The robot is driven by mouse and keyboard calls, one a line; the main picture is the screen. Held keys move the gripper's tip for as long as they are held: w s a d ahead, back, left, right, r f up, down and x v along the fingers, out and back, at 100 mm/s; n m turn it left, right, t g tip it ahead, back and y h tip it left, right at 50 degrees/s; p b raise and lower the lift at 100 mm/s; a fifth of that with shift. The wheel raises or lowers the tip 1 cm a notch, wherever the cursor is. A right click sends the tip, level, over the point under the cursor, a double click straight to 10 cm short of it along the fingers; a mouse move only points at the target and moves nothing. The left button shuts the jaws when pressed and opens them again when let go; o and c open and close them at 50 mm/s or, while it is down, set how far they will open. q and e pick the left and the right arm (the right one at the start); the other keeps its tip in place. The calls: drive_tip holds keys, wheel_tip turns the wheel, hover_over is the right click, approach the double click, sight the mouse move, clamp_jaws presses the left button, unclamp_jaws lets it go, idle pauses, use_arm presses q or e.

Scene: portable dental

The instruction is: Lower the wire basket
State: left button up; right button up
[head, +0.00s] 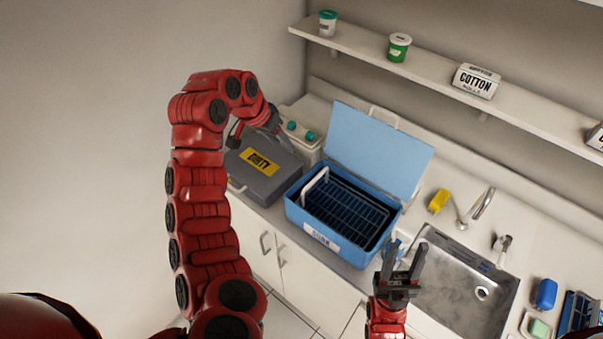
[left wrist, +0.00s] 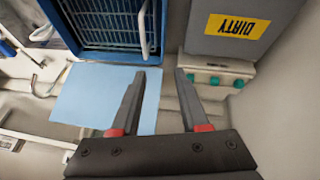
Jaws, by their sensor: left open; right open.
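The wire basket (head: 347,212) is a dark blue rack inside the blue box (head: 303,222), with its white handle (head: 314,187) standing at the left side. In the left wrist view the basket (left wrist: 100,22) and handle (left wrist: 145,32) show at the top, beyond my fingers. The box's light blue lid (head: 375,152) is open and leans back. My left gripper (head: 275,125) is open and empty, behind the grey box and left of the lid; its fingers show in the left wrist view (left wrist: 162,78). My right gripper (head: 405,258) is open and empty, in front of the sink's left edge.
A grey box (head: 265,178) labelled DIRTY stands left of the blue box. A white unit with teal knobs (head: 303,131) is behind it. A sink (head: 465,285) with a tap and a yellow item (head: 438,201) lies to the right. A shelf (head: 440,70) runs above.

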use_arm(q)
drive_tip(key=s+d, duration=0.2)
drive_tip(key=m+b, duration=0.1)
drive_tip(key=b, duration=0.6)
approach(316, 179)
drive_tip(key=shift+g+h, duration=0.3)
drive_tip(key=shift+g, duration=0.1)
drive_tip(key=p+x, duration=0.1)
drive_tip(key=x, duration=0.1)
drive_tip(key=p+x, duration=0.3)
drive_tip(key=x, duration=0.1)
drive_tip(key=shift+w+a+f, duration=0.2)
drive_tip(key=shift+w, duration=0.25)
drive_tip(key=shift+w+d+f, duration=0.1)
drive_tip(key=shift+w+f, duration=0.1)
drive_tip(key=shift+f, duration=0.35)
clamp_jaws()
